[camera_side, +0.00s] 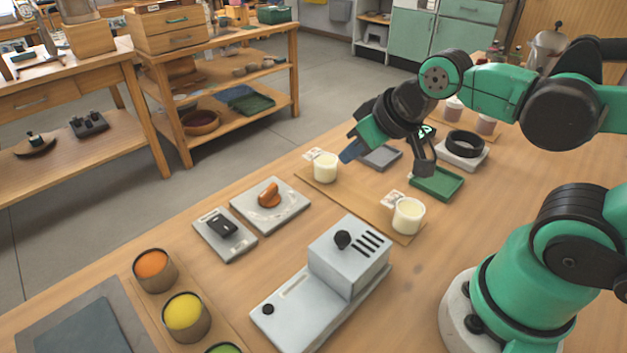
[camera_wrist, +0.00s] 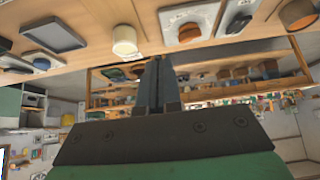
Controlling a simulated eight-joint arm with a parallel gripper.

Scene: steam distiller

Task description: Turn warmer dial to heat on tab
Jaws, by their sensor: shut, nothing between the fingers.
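An orange knob (camera_side: 269,194) sits on a light square plate (camera_side: 292,212) left of centre; it also shows in the wrist view (camera_wrist: 190,32). A grey box unit (camera_side: 340,265) with vent slots carries a black knob (camera_side: 343,239). I cannot tell which of the two knobs is the warmer dial, and no heat-on tab can be read. My gripper (camera_side: 350,152) is above the table, beyond the candle-like cup, and apart from both knobs. Its fingers (camera_wrist: 158,65) are together and empty in the wrist view.
Pale cups (camera_side: 325,168) and (camera_side: 408,216) stand on a brown strip. A black switch plate (camera_side: 224,236) lies beside the orange-knob plate. Coloured pots (camera_side: 155,268) stand front left.

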